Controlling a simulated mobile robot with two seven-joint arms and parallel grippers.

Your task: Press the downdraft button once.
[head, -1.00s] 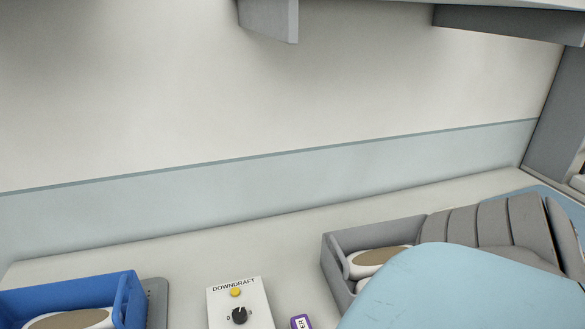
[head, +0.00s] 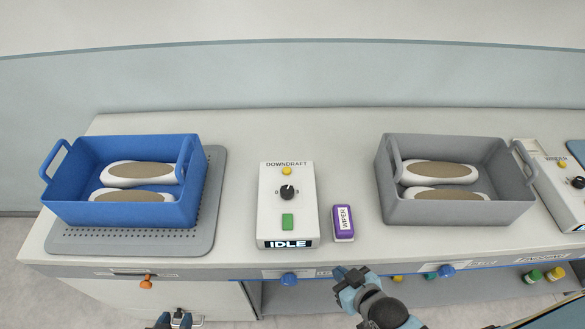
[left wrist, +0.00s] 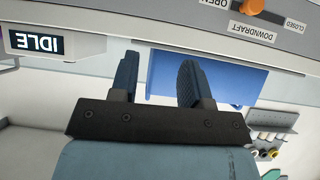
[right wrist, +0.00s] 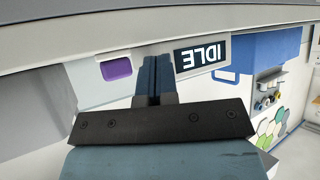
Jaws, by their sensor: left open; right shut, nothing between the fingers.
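The white downdraft box (head: 303,205) stands on the bench near the middle of the head view. It has a green button (head: 287,221), a black knob (head: 287,192), a yellow lamp (head: 286,171) and a display (head: 289,244) reading IDLE. The display also shows in the left wrist view (left wrist: 36,43) and the right wrist view (right wrist: 202,56). My right gripper (head: 347,272) is shut and empty, below and right of the box, apart from the button. My left gripper (head: 178,317) is at the bottom edge, mostly out of frame; the left wrist view (left wrist: 157,65) shows it open and empty.
A purple wiper block (head: 343,223) sits just right of the box. A blue bin (head: 150,212) with insoles stands left on a perforated grey plate (head: 215,190). A grey bin (head: 445,211) with insoles stands right.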

